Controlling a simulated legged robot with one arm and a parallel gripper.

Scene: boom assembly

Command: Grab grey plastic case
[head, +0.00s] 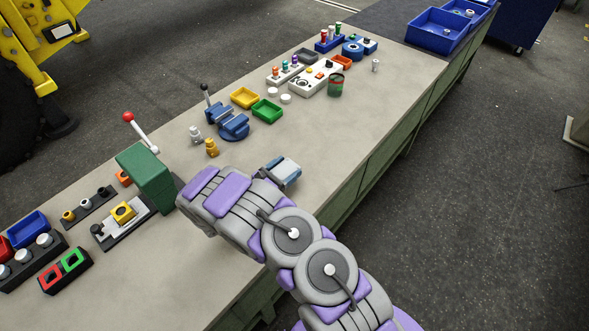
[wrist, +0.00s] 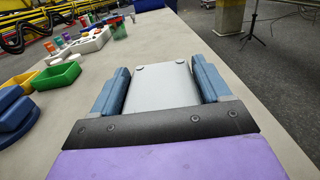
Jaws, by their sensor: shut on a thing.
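The grey plastic case (wrist: 162,86) is a flat, light grey block with rounded studs near its far corners in the wrist view. My gripper (wrist: 160,74) has its two blue fingers along the case's left and right sides and is shut on it. In the head view, my gripper (head: 281,171) is over the bench near its front edge, with the pale case (head: 288,168) between its fingers. The case's near end and underside are hidden. I cannot tell whether it touches the bench.
The bench (head: 330,135) has a blue vise (head: 230,122), a green tray (head: 267,111) and a yellow tray (head: 244,97) behind my gripper. A green press (head: 147,178) with a red-knobbed lever stands left. Blue bins (head: 437,31) stand far right. The bench right of my gripper is clear.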

